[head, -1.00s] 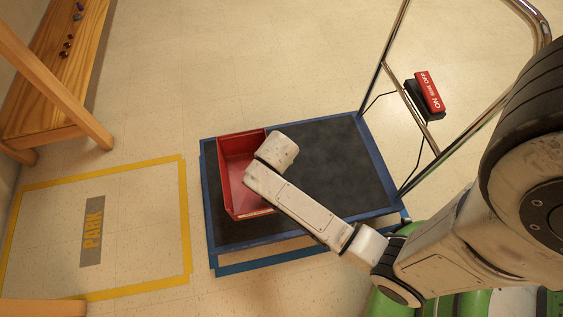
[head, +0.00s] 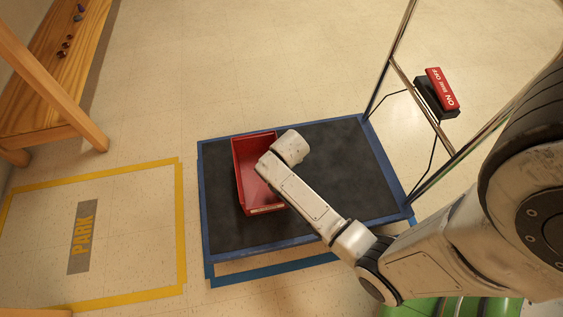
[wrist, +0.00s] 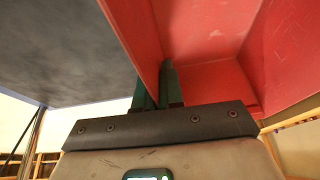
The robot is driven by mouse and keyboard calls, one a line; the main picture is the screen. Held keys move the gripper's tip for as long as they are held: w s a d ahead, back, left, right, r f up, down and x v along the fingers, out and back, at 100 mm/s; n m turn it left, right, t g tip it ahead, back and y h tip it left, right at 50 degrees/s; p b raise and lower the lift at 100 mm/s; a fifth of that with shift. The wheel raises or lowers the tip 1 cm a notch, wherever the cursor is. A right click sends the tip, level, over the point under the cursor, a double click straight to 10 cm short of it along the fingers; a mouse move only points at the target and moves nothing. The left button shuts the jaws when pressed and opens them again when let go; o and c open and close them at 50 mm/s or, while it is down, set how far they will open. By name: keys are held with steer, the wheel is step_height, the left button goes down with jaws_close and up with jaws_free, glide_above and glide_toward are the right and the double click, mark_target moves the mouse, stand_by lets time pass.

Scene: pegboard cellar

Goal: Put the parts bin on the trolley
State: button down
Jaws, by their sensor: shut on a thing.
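The red parts bin (head: 246,168) is over the left part of the trolley's dark deck in the head view. My wrist covers part of its right side. The trolley (head: 345,165) has a blue-edged deck and a metal handle at the right. In the wrist view my gripper (wrist: 157,88) is shut on a wall of the red bin (wrist: 210,35), with one dark green finger on each side of it. The trolley's deck (wrist: 60,45) fills the upper left there. I cannot tell whether the bin's base touches the deck.
A red and black on/off switch box (head: 437,93) is on the handle. A wooden bench (head: 60,70) with small items stands at the upper left. The rest of the deck is clear.

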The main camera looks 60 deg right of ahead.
steer(key=shift+r, duration=0.1)
steer(key=c, duration=1.3)
jaws_free()
steer(key=shift+o, duration=0.2)
steer(key=p+v, duration=0.6)
steer(key=v, duration=0.5)
steer(key=shift+s+a+r, duration=0.1)
steer(key=shift+r, duration=0.25)
steer(key=s+a+r+n+g+y, duration=0.1)
steer(key=s+a+r+n, duration=0.2)
steer(key=s+a+n, duration=0.1)
steer(key=s+a+r+n+g+y, duration=0.1)
steer(key=s+a+r+n, duration=0.3)
steer(key=a, duration=0.5)
steer(key=shift+s+a+r+n+y, duration=0.2)
steer(key=shift+s+n+y, duration=0.5)
steer(key=shift+n, duration=0.3)
